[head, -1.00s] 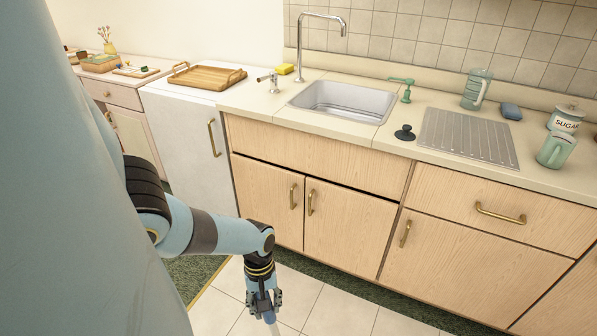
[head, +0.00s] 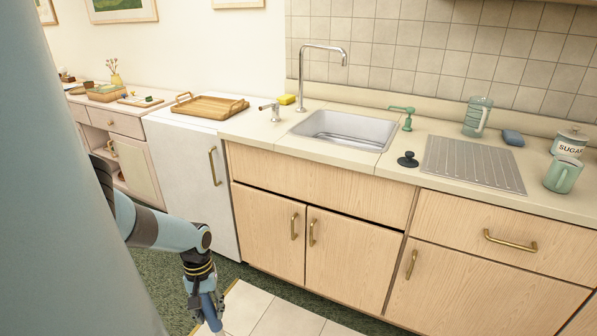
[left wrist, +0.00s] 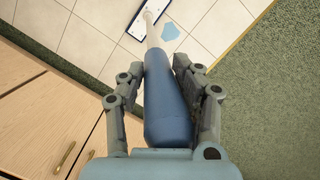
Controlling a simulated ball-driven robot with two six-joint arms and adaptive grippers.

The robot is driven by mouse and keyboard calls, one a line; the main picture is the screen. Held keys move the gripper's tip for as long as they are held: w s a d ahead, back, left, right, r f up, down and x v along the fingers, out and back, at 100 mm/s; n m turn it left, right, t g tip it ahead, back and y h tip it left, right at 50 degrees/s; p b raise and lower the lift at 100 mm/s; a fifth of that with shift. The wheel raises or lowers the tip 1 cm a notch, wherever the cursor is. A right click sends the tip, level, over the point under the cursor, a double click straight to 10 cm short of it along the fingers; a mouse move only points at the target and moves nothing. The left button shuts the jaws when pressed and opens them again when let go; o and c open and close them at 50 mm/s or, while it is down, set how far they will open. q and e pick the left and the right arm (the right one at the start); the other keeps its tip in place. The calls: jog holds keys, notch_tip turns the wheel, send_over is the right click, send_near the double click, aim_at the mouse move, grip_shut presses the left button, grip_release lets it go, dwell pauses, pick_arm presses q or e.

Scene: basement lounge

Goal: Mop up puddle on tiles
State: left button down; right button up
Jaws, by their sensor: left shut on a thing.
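My left gripper (head: 205,298) points down at the bottom of the head view and is shut on the blue handle of a mop (head: 211,312). In the left wrist view the gripper (left wrist: 157,82) has its fingers on both sides of the blue grip (left wrist: 165,110). A pale shaft runs from the grip to a flat white mop head with dark edges (left wrist: 131,22). The light blue puddle (left wrist: 170,31) lies on the pale tiles (left wrist: 100,42), beside the mop head and apart from it. The puddle does not show in the head view. My right gripper is not in view.
Wooden sink cabinets (head: 310,225) stand along the tiles, with the sink (head: 345,130) above. Green carpet (left wrist: 265,100) borders the tiles at a yellowish edge strip. A white appliance (head: 185,175) and a pale side cabinet (head: 135,165) stand to the left.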

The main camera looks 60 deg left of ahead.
pick_arm(q)
jog(key=shift+s+a+b, duration=5.15)
jog(key=shift+s+a, duration=0.25)
jog(key=shift+a, duration=2.55)
jog(key=r+p, duration=0.4)
jog(key=shift+w+r+p, duration=0.25)
jog(key=shift+r+p, duration=0.1)
jog(key=shift+p, duration=0.05)
